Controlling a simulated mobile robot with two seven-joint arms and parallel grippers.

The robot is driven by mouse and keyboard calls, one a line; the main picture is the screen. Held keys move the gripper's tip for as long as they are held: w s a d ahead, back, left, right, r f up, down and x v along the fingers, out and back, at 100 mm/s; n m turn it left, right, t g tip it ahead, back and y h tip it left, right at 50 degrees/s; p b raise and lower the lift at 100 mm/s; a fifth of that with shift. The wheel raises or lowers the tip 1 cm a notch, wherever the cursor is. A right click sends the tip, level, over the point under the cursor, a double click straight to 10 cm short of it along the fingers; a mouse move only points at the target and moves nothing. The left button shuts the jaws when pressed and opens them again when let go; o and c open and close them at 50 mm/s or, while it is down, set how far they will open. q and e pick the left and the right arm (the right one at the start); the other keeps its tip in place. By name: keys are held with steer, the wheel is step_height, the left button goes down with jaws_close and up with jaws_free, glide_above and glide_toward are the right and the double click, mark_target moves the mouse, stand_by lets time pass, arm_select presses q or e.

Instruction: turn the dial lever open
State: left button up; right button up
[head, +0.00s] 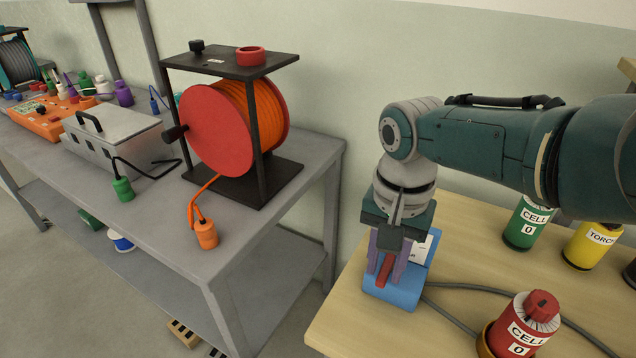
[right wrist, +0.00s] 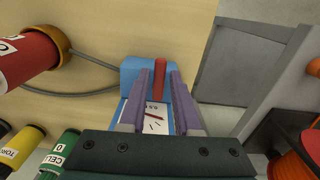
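A blue dial box (head: 398,292) with a red lever (head: 384,273) sits at the left end of the wooden table. A white dial face (head: 421,250) shows partly behind my right gripper (head: 387,268). In the right wrist view, the red lever (right wrist: 160,78) stands between the two purple fingers, and the white dial face (right wrist: 155,118) with a red mark shows below it. My right gripper (right wrist: 160,80) points down at the box, its fingers apart on either side of the lever; firm contact is not visible. My left gripper is out of view.
A red cell (head: 522,328) stands near the table front, with grey cables beside the box. A green cell (head: 527,222) and a yellow torch container (head: 592,245) stand behind. A grey bench (head: 290,215) with an orange cable reel (head: 225,125) is left, across a gap.

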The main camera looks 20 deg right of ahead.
mark_target(384, 272)
step_height(384, 272, up, 10)
steer(key=p, duration=0.6)
